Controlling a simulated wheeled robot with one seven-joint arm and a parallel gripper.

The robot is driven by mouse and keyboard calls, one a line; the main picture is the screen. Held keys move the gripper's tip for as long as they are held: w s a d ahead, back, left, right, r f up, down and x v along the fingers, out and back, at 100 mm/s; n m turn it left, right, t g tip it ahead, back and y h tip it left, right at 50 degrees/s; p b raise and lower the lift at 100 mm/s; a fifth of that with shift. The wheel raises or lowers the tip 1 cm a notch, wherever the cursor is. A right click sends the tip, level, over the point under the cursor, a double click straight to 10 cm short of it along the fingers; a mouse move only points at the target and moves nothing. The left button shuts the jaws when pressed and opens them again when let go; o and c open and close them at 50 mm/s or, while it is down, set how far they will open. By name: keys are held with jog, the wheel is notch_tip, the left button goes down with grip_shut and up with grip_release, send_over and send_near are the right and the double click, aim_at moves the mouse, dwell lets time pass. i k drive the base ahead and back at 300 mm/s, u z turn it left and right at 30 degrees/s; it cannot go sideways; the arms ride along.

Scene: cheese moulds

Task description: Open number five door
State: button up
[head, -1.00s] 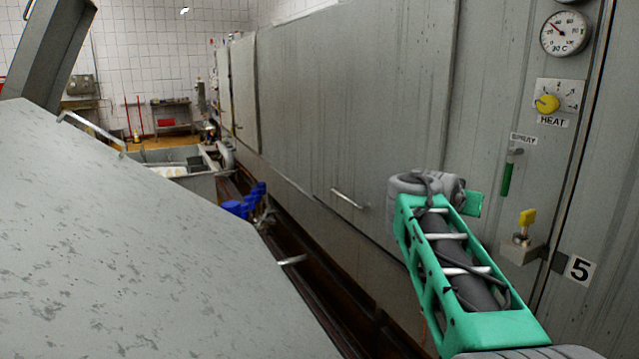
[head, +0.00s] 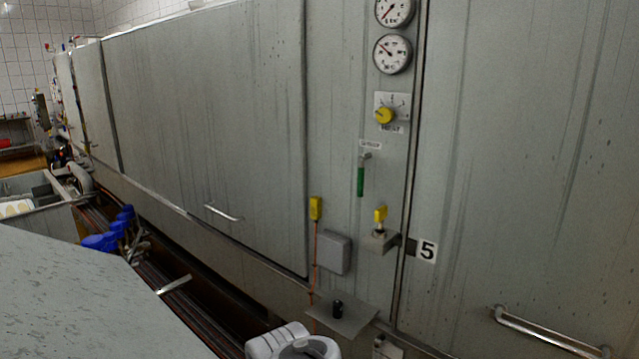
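A white label with a black 5 (head: 427,250) is fixed at the left edge of a tall grey metal door panel (head: 520,160) on the right. A bar handle (head: 550,332) sits low on that panel, near the bottom right. The panel looks closed against the seam at its left. A small bracket with a yellow-topped piece (head: 380,228) is beside the label, at the seam. A grey and white part of my arm shows at the bottom centre. My gripper is not visible.
Two dials (head: 392,54), a yellow heat knob (head: 384,115) and a green lever (head: 361,180) are on the wall left of the seam. A small shelf (head: 345,314) juts out low. A grey slanted surface (head: 80,300) fills the lower left. Pipes run between.

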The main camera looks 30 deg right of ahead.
aim_at(522, 240)
jog(key=u, duration=0.05)
jog(key=k, duration=0.55)
jog(key=z, duration=0.15)
